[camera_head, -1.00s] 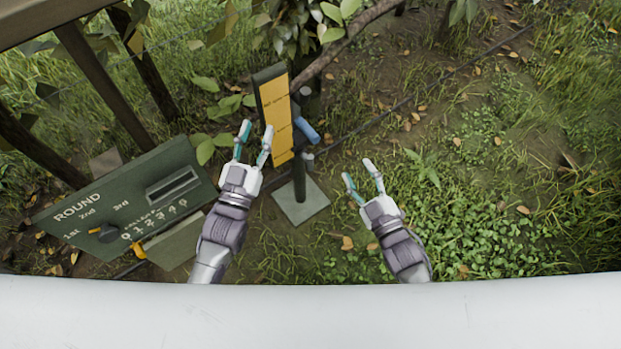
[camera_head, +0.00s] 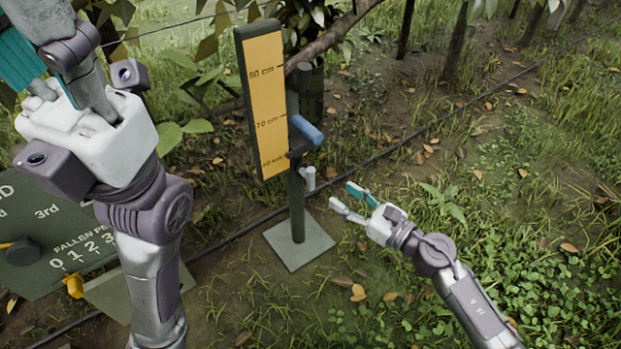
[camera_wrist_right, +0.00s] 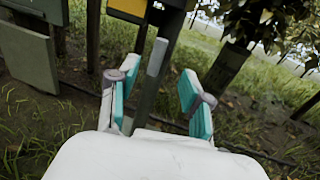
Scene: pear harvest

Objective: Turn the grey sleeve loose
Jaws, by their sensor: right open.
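The grey sleeve (camera_head: 308,178) is a small light grey cylinder beside the dark green post (camera_head: 297,210), just below a blue handle (camera_head: 309,132). In the right wrist view, a light grey bar, probably the sleeve (camera_wrist_right: 157,57), shows upright between the finger lines and beyond the tips. My right gripper (camera_head: 342,196) is open and empty, to the right of the sleeve and slightly lower in the picture, apart from it. My left gripper (camera_head: 50,75) is large and close to the head camera at upper left; its fingers are partly cut off and overlapping.
A yellow scale board (camera_head: 265,105) stands on the post, whose square base plate (camera_head: 300,243) rests on the ground. A dark green scoreboard (camera_head: 45,235) is at left, partly behind my left arm. A branch crosses behind the scale. Open grass lies to the right.

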